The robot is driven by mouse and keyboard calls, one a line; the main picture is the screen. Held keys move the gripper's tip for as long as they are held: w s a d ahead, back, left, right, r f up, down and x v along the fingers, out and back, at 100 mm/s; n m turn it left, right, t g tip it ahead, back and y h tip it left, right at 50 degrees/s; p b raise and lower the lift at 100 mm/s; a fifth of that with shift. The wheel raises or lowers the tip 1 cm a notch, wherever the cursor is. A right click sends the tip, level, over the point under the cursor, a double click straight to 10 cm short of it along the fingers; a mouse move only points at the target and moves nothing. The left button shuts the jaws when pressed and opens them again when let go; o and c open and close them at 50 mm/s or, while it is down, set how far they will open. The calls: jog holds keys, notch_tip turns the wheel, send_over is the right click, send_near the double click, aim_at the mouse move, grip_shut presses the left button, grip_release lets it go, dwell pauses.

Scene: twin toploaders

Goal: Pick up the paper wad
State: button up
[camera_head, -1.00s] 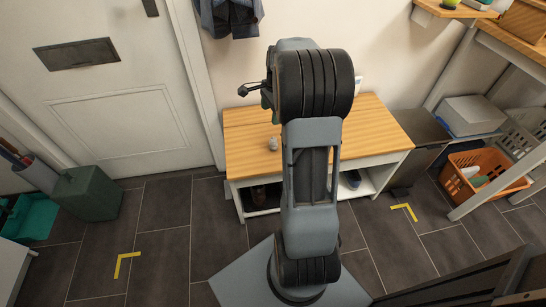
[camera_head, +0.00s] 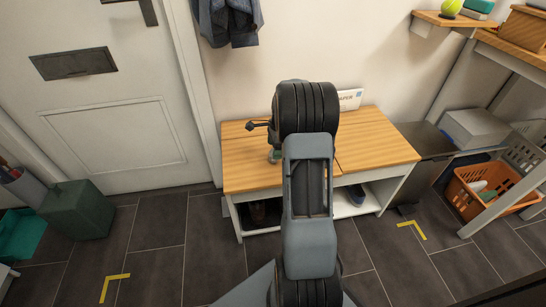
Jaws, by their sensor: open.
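My gripper (camera_head: 257,125) shows as a small dark shape at the left of my arm's far end, above the bench's back left part. It is open and holds nothing that I can see. Its fingers are small and mostly hidden, so I cannot tell its exact gap to the wad.
Shoes sit on the bench's lower shelf (camera_head: 345,208). A white card (camera_head: 349,99) stands at the bench's back. A dark bin (camera_head: 428,165) and an orange basket (camera_head: 468,205) are on the right. A green box (camera_head: 76,211) is by the door. Floor left of the bench is clear.

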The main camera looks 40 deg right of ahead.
jog(key=f, duration=0.1)
jog(key=f+b, duration=0.1)
jog(key=f, duration=0.1)
jog(key=w+f+b, duration=0.1)
jog(key=f, duration=0.1)
jog(key=shift+a, duration=0.35)
jog(key=shift+r, duration=0.1)
jog(key=shift+c, duration=0.2)
jog(key=c, duration=0.9)
jog(key=shift+c, duration=0.2)
